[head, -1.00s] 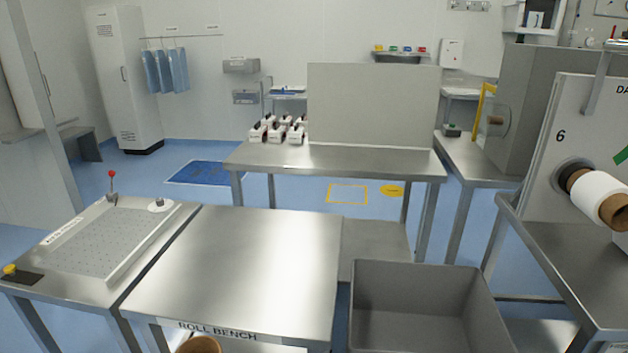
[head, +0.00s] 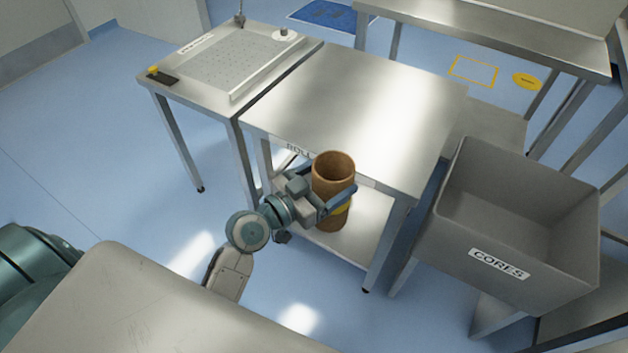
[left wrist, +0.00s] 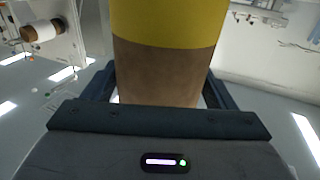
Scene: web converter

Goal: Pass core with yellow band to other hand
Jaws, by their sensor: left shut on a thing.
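The core with the yellow band (head: 333,172) is a brown hollow tube, standing nearly upright in front of the roll bench in the head view. In the left wrist view the core (left wrist: 165,70) fills the space between the fingers, with the yellow band across the top of the picture. My right gripper is not in view.
The roll bench (head: 365,110) has a bare top and a lower shelf. A perforated-top table (head: 230,60) adjoins it on the left. A grey bin labelled CORES (head: 520,235) stands at the right. Open blue floor lies at the left.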

